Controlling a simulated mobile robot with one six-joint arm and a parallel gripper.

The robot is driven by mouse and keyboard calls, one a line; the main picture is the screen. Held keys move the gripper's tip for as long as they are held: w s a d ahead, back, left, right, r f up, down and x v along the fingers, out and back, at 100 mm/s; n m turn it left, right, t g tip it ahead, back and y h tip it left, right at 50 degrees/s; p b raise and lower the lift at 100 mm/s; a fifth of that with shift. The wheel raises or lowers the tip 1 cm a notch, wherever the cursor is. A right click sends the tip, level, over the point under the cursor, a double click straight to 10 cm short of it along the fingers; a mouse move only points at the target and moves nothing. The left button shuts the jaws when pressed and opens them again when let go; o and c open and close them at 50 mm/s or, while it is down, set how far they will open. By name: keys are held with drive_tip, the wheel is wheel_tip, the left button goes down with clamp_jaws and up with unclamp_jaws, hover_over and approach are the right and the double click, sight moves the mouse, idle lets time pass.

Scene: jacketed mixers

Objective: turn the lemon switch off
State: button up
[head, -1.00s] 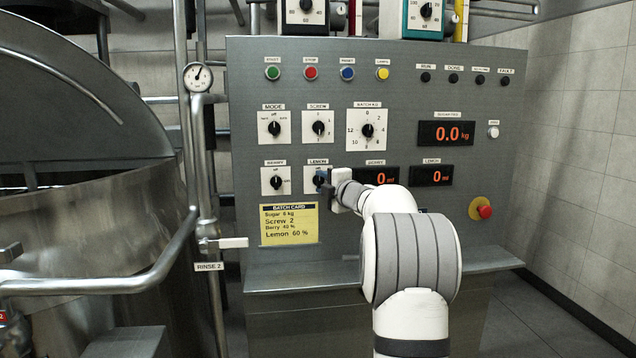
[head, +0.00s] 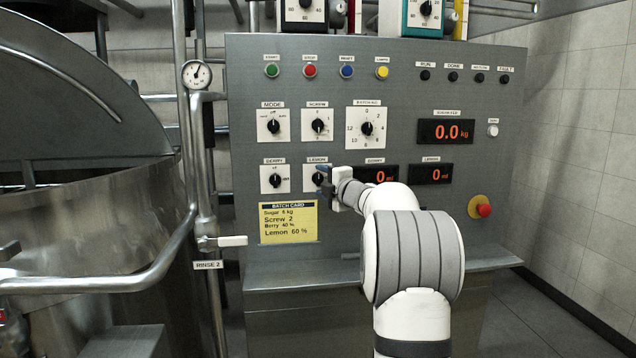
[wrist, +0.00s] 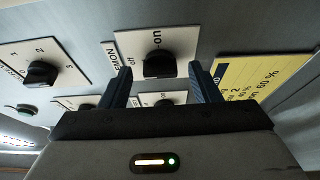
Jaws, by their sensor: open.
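The lemon switch (head: 309,179) is a black knob on a white plate in the panel's lower knob row. My gripper (head: 324,181) is at its right and covers part of it. In the wrist view the black knob of the lemon switch (wrist: 158,66) shows between the two dark fingers of my gripper (wrist: 161,72). The fingers stand apart with a gap on both sides of the knob. The "off" mark is at the knob's left and "on" above it there. The knob's pointer is hard to make out.
The berry switch (head: 275,180) is just left, and the screw knob (head: 318,127) is above. A yellow batch card (head: 288,237) hangs below. A red emergency button (head: 484,210) is farther right.

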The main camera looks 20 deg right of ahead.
drive_tip(key=s, duration=0.7)
drive_tip(key=shift+d+b, duration=0.3)
drive_tip(key=shift+d, duration=0.1)
drive_tip(key=shift+r, duration=0.1)
